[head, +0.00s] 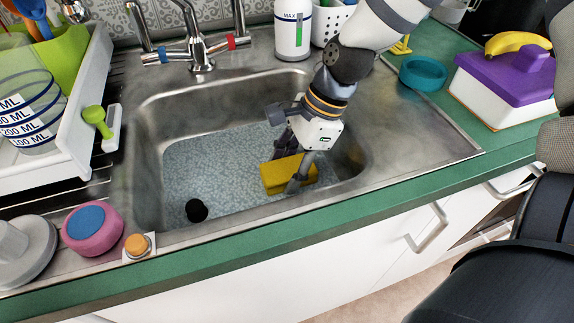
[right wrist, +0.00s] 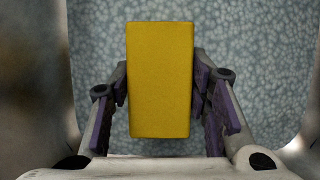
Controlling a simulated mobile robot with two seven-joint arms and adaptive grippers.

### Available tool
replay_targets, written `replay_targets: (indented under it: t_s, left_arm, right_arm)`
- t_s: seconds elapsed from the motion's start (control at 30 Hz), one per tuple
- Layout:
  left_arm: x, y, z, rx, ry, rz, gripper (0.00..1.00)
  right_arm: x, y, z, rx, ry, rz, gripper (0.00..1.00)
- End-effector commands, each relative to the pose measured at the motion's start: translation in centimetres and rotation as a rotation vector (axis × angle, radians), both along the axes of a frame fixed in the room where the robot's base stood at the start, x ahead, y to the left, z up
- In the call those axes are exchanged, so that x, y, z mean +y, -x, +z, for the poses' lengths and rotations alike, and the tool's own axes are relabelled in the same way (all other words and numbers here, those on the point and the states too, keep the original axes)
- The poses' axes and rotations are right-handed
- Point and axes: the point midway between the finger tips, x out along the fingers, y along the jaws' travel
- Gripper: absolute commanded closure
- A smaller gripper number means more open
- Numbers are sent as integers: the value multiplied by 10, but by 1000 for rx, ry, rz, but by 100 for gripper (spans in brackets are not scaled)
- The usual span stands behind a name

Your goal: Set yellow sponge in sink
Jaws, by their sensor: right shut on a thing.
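The yellow sponge (head: 283,174) is inside the steel sink basin (head: 150,150), toward its right side. My right gripper (head: 291,160) reaches down into the basin from the upper right and is shut on the sponge. In the right wrist view the sponge (right wrist: 160,80) stands between the two fingers (right wrist: 160,105), with the patterned basin floor behind it. I cannot tell whether the sponge touches the floor. My left gripper is not in view.
A faucet (head: 201,55) stands behind the basin. A black plug (head: 196,210) is on the basin floor at the front left. A dish rack (head: 85,90) is at the left, and a purple-lidded box (head: 505,75) is at the right. The basin's left half is mostly clear.

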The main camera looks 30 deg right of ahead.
Motion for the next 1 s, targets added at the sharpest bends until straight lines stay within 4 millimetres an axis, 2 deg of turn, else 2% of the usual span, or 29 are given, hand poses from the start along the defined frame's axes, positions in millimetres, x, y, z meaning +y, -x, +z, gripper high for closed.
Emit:
replay_targets:
  t_s: [0.1,0.13,0.2,0.57,0.7,1.0]
  left_arm:
    - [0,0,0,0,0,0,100]
    - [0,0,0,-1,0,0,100]
    - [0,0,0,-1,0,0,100]
    - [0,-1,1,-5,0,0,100]
    - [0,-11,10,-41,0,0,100]
    - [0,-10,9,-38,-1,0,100]
  right_arm:
    - [0,0,-3,0,0,0,88]
    - [0,0,-2,-1,0,1,49]
    - [0,0,-2,-1,0,1,36]
    - [0,-1,4,-5,0,0,36]
    - [-10,0,30,-17,1,-2,36]
    - [-36,7,91,-6,2,-1,36]
